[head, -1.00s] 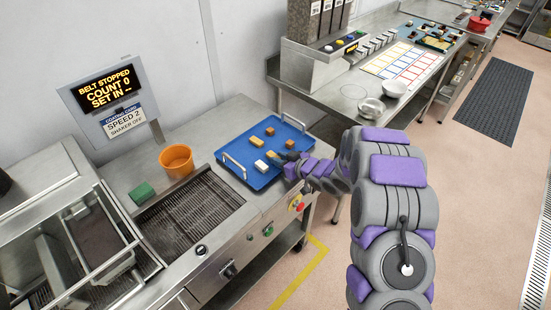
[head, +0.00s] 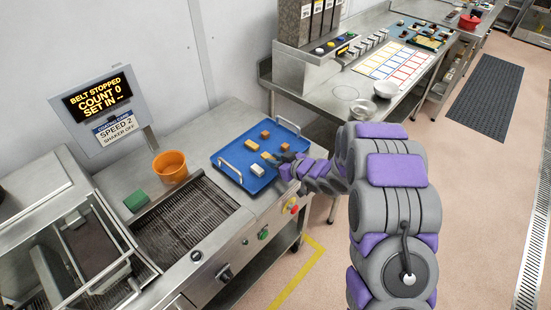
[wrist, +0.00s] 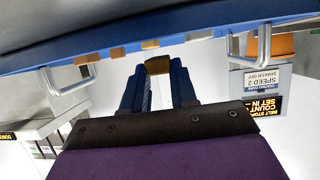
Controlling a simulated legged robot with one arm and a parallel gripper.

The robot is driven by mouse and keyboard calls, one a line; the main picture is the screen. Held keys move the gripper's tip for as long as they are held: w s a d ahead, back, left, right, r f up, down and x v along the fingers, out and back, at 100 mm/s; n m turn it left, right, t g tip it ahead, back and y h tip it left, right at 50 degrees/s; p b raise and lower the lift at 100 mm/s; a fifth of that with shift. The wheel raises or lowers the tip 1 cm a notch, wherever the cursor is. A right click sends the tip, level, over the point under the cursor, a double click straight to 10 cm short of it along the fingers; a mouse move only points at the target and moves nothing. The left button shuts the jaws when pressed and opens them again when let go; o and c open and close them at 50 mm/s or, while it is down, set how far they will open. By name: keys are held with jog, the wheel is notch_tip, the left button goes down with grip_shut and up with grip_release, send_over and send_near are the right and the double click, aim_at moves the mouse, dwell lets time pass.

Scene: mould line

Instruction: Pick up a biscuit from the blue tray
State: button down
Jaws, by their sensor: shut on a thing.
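The blue tray (head: 236,159) sits on the steel bench in the head view, with metal handles at its ends. Several small blocks lie in it: orange-brown biscuits (head: 265,134), a yellowish one (head: 252,145) and a whitish one (head: 258,169). My gripper (head: 281,162) is at the tray's right side, small and partly hidden by my arm there. In the wrist view, which is upside down, my gripper (wrist: 157,74) is shut on a brown biscuit (wrist: 158,65) between its dark blue fingertips. The tray's blue edge (wrist: 205,38) runs across the top, with other biscuits along it.
An orange pot (head: 171,168) and a green block (head: 135,201) stand left of the tray. A belt grille (head: 185,220) lies in front, beside knobs and a red button (head: 291,207). A display post (head: 103,103) stands at left. A second bench is at the back right.

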jog(key=s, duration=0.4)
jog(key=s+r+p, duration=0.1)
jog(key=s, duration=0.6)
jog(key=shift+s+d+r, duration=0.1)
jog(key=shift+s+r, duration=0.1)
jog(key=shift+s, duration=0.1)
jog(key=shift+s+r+p, duration=0.1)
jog(key=shift+s+p, duration=0.1)
jog(key=shift+p, duration=0.5)
jog(key=shift+s+d+p, duration=0.1)
jog(key=shift+s+p, duration=0.85)
jog(key=shift+p, duration=0.5)
